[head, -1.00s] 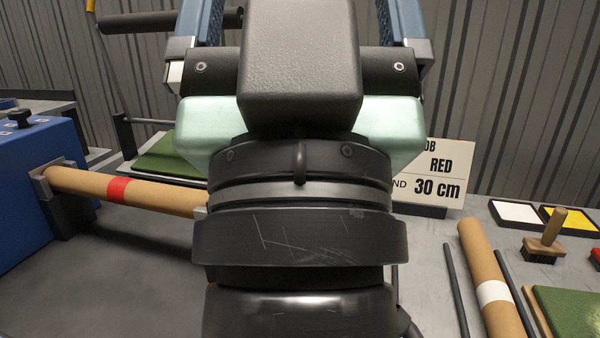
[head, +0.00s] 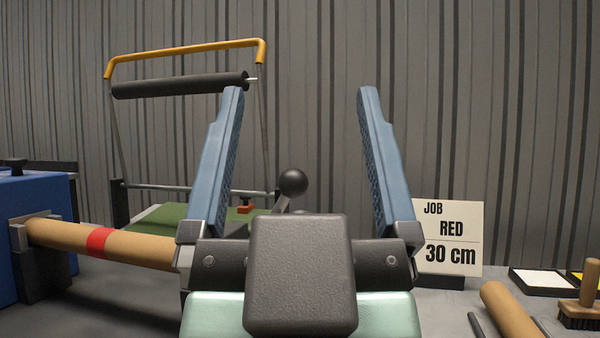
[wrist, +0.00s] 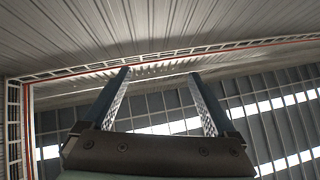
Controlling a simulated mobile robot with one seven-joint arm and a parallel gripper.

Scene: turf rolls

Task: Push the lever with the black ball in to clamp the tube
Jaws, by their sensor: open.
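The black ball (head: 293,182) tops a short grey lever in the head view. It shows between my fingers, beyond my gripper; the lever's lower part is hidden behind my gripper. A brown cardboard tube with a red band (head: 100,242) lies level at the left, its left end at a grey holder (head: 30,232) on a blue box. Its right end is hidden behind my gripper. My gripper (head: 302,90) is open and empty, its two blue fingers pointing up. In the wrist view my gripper (wrist: 158,72) shows only roof and wall beyond the fingers.
A frame with a yellow handle (head: 185,48) and black roller (head: 180,85) stands behind green turf (head: 175,217). A sign (head: 448,238) reads JOB RED 30 cm. At the right lie another tube (head: 510,308), a brush (head: 582,312) and a tray (head: 540,280).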

